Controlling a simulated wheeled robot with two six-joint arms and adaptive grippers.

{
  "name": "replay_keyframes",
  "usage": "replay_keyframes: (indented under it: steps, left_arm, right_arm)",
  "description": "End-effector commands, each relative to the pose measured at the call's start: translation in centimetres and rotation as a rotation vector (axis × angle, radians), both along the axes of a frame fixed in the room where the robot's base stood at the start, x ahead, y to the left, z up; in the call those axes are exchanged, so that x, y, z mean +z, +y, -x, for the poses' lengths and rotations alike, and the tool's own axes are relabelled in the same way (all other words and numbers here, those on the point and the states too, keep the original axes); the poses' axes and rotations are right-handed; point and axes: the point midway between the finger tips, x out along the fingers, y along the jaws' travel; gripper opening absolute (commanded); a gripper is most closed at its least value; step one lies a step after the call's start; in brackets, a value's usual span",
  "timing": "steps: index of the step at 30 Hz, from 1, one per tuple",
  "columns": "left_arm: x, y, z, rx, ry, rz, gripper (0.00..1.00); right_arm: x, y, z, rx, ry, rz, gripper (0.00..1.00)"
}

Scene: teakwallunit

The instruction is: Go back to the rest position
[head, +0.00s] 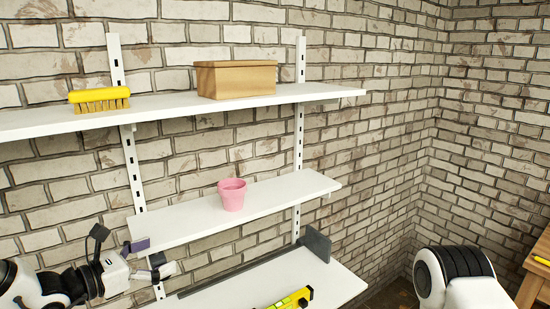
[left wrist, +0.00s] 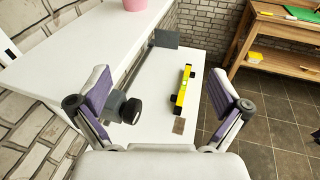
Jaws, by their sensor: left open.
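My left gripper (head: 150,258) is at the lower left of the head view, in front of the left end of the middle shelf. In the left wrist view its two fingers (left wrist: 165,105) stand wide apart with nothing between the pads. The gripper appears clear of the shelves, though its exact distance from the middle shelf is hard to judge. A rounded black and white part of my right arm shows at the lower right of the head view, but the right gripper is not in view.
A pink pot (head: 232,195) stands on the middle shelf (head: 285,195). A yellow brush (head: 99,99) and a wooden box (head: 236,78) are on the top shelf (head: 165,108). A yellow level (left wrist: 182,88) lies on the bottom shelf (left wrist: 158,75). A wooden table (left wrist: 265,45) stands beyond.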

Motion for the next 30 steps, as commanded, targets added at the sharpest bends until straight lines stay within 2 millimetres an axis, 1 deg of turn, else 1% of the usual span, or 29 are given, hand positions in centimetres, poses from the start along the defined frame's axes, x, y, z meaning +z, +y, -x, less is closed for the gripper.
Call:
replay_keyframes:
  steps: [5, 8, 11, 12, 14, 15, 17, 18, 20, 21, 22, 23, 24, 25, 26, 27, 30]
  left_arm:
    - [-4.5, -1.9, 2.2, -0.108, 0.087, -0.118, 1.0]
    - [-7.8, -3.1, 4.2, -0.191, 0.15, -0.209, 1.0]
    - [-11.6, -4.0, 6.8, -0.292, 0.218, -0.32, 1.0]
    - [-13.5, -4.3, 8.2, -0.344, 0.25, -0.376, 1.0]
    - [-16.5, -4.5, 10.7, -0.436, 0.301, -0.472, 1.0]
    - [-18.8, -4.5, 12.8, -0.512, 0.337, -0.551, 1.0]
    - [-22.6, -4.0, 16.6, -0.655, 0.391, -0.694, 1.0]
    - [-25.0, -3.2, 19.3, -0.764, 0.42, -0.801, 1.0]
    - [-28.4, -1.5, 23.4, -0.948, 0.438, -0.973, 1.0]
    - [-30.6, -0.1, 26.0, -1.091, 0.427, -1.1, 1.0]
    - [-32.1, 1.1, 28.0, -1.211, 0.399, -1.201, 1.0]
    - [-33.5, 2.3, 29.4, -1.328, 0.352, -1.297, 1.0]
    - [-34.9, 3.4, 30.9, -1.471, 0.26, -1.411, 1.0]
    - [-35.9, 3.9, 31.6, -1.568, 0.175, -1.48, 1.0]
    - [-36.7, 4.0, 32.1, -1.648, 0.078, -1.538, 1.0]
    - [-37.7, 3.7, 32.6, -1.736, -0.057, -1.594, 1.0]
    - [-39.2, 2.0, 33.4, -1.849, -0.353, -1.655, 1.0]
  right_arm:
    - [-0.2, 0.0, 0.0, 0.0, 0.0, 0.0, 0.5]
    - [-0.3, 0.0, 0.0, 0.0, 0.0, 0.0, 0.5]
    - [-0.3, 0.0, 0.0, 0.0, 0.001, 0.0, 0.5]
    - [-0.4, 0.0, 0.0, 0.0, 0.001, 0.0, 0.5]
    - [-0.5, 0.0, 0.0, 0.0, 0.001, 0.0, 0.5]
    - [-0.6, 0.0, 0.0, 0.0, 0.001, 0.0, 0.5]
    - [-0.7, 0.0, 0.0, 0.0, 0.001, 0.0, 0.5]
    - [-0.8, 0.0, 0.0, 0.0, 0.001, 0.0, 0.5]
    - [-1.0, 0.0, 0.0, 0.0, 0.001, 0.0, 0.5]
    - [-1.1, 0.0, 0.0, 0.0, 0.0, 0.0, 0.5]
    - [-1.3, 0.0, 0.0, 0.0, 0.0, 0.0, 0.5]
    - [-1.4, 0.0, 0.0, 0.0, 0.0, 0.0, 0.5]
    - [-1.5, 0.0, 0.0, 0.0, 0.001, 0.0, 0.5]
    - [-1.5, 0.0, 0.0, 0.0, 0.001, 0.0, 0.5]
    - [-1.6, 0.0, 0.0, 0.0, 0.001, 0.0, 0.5]
    - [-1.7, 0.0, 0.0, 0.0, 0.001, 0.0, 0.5]
    - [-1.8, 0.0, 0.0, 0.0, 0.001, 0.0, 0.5]
